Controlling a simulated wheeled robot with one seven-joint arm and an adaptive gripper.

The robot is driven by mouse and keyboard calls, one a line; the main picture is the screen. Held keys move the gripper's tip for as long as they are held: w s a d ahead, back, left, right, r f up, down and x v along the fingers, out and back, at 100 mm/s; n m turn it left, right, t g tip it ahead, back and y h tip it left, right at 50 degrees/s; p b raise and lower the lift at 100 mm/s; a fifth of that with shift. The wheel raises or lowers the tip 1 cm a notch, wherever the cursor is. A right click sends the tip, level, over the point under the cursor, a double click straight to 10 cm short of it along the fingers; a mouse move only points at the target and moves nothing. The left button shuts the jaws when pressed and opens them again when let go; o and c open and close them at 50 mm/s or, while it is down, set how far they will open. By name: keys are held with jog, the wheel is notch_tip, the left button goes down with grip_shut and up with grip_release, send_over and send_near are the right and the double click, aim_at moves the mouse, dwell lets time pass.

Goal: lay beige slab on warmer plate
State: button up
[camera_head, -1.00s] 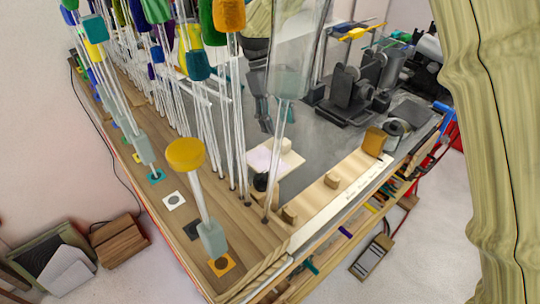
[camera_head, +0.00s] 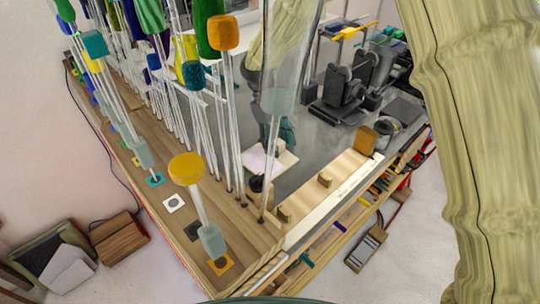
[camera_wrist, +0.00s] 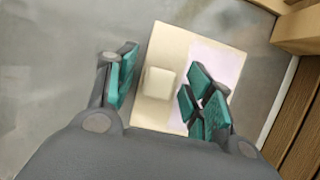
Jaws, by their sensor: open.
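A small beige slab (camera_wrist: 160,82) with rounded corners lies on the cream half of a flat board (camera_wrist: 150,112) in the wrist view. The board's other half is a pale lavender panel (camera_wrist: 218,60), bare apart from the finger in front of it; I cannot tell for certain which part is the warmer plate. The board also shows in the head view (camera_head: 262,164), behind glass rods. My gripper (camera_wrist: 163,88) is open, with teal finger pads on either side of the slab in the picture. Nothing shows between them as held, and contact cannot be told. In the head view, my gripper (camera_head: 281,130) is partly hidden by rods.
Tall glass rods with coloured caps stand along the wooden bench, one yellow-capped rod (camera_head: 186,168) in front. Wooden blocks (camera_head: 325,180) sit on the ledge right of the board. Dark apparatus (camera_head: 345,90) stands behind. Grey surface (camera_wrist: 50,80) is clear left of the board.

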jog(key=shift+c, duration=0.4)
grip_shut()
jog(key=shift+w+r+b, duration=0.1)
jog(key=shift+w+b, duration=0.1)
jog(key=shift+b, duration=0.3)
